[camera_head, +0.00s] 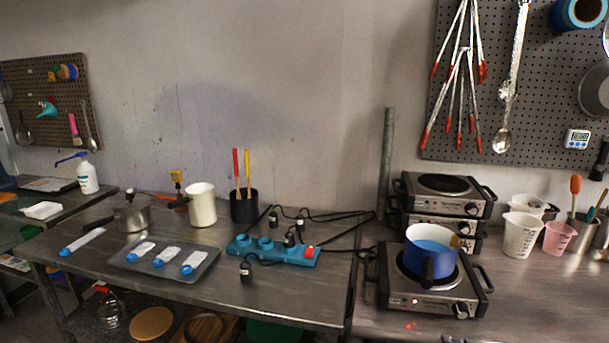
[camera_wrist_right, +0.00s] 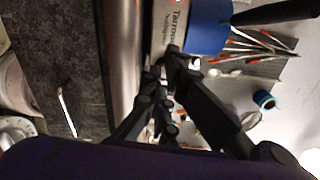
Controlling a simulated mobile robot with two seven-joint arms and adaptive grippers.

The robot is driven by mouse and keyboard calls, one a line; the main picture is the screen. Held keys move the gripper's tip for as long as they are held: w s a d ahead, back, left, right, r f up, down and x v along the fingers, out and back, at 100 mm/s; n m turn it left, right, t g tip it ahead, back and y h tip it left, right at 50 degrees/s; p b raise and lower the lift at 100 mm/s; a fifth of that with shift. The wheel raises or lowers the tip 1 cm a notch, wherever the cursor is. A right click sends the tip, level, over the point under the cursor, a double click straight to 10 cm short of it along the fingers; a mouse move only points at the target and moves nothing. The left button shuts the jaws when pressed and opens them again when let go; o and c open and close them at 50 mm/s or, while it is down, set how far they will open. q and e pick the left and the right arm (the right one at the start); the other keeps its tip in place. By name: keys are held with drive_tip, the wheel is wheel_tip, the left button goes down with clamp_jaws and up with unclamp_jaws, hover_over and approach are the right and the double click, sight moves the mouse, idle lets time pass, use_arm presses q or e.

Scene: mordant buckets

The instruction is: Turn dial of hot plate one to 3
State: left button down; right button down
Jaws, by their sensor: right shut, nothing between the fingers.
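A hot plate (camera_head: 432,296) stands on the right metal table, with a blue pot (camera_head: 431,262) on top. Its dial (camera_head: 461,310) is at the right of its front panel, and a red light (camera_head: 415,301) glows at the left; the dial's setting is too small to read. In the right wrist view my right gripper (camera_wrist_right: 161,66) is shut and empty, its fingertips close to the hot plate's lettered front panel (camera_wrist_right: 172,32). The blue pot (camera_wrist_right: 207,27) shows beyond. The fingers hide the dial there, so I cannot tell whether they touch it. My left gripper is not in view.
Two stacked hot plates (camera_head: 440,204) stand behind. Measuring cups (camera_head: 521,236) are to the right. The left table holds a blue power strip (camera_head: 273,250), a tray (camera_head: 204,259) and a white jug (camera_head: 201,205). The pot's handle points to the front.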

sight(461, 311)
drive_tip(key=shift+n, duration=0.7)
drive_tip(key=b+x, duration=0.1)
drive_tip(key=x, duration=0.4)
drive_tip(key=shift+w, duration=0.9)
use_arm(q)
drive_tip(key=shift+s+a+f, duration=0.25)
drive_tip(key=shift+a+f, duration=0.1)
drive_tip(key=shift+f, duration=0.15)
use_arm(e)
drive_tip(key=shift+r, duration=0.1)
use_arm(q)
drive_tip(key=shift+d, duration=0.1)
use_arm(e)
drive_tip(key=shift+d, duration=0.1)
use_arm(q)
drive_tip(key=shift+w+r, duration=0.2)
use_arm(e)
drive_tip(key=shift+d+r, duration=0.2)
drive_tip(key=shift+d, duration=0.3)
